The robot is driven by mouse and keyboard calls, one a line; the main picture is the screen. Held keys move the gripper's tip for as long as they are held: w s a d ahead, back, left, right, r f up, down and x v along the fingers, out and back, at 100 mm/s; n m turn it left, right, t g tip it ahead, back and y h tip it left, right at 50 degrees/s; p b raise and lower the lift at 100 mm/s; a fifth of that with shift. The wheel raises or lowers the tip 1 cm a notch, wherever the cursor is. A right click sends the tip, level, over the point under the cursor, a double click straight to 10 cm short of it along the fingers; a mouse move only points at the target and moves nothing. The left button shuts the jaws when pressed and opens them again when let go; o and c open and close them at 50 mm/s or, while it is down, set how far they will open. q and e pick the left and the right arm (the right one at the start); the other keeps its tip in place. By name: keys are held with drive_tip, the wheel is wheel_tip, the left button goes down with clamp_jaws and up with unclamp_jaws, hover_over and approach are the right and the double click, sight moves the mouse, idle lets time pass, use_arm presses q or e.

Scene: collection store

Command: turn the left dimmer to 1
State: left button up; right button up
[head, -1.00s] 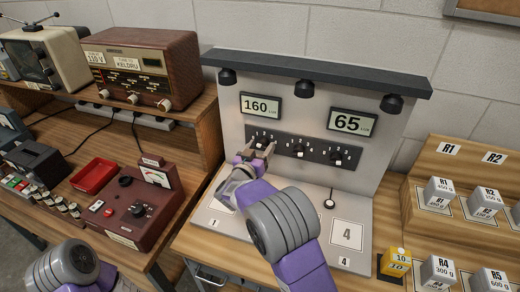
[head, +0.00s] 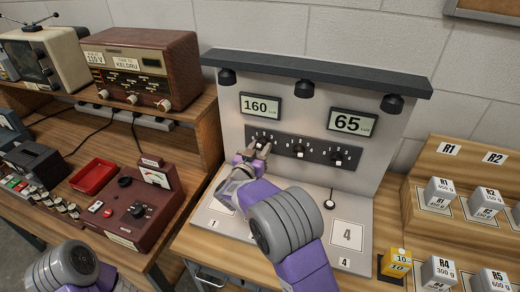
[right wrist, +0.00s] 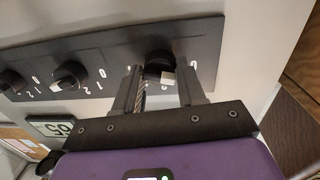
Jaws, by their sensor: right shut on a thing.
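The left dimmer (right wrist: 154,60) is a black knob with a pale pointer, on the dark dial strip (head: 318,152). In the right wrist view it sits between the fingers of my right gripper (right wrist: 159,76), which is shut on it. In the head view my right gripper (head: 258,149) covers the left dimmer, so its setting is hard to read. The middle dimmer (head: 299,154) and right dimmer (head: 338,158) stand free to its right. Above the strip, the left display (head: 261,106) reads 160 and the right display (head: 352,122) reads 65. My left gripper is out of view.
Three black lamps hang under the panel's top ledge (head: 320,75). Labelled weights (head: 438,192) stand at right; a radio (head: 145,70) and a red-brown device (head: 125,210) are at left.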

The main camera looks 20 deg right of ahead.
drive_tip(key=m+b, duration=0.1)
drive_tip(key=m, duration=0.2)
drive_tip(key=shift+m, duration=0.4)
drive_tip(key=shift+m+y+b, duration=0.3)
drive_tip(key=shift+m+b, duration=0.55)
drive_tip(key=shift+m, duration=0.55)
drive_tip(key=o, duration=1)
drive_tip(key=shift+o, duration=0.2)
drive_tip(key=p+v, duration=0.1)
drive_tip(key=v, duration=0.6)
drive_tip(key=shift+s+a, duration=0.25)
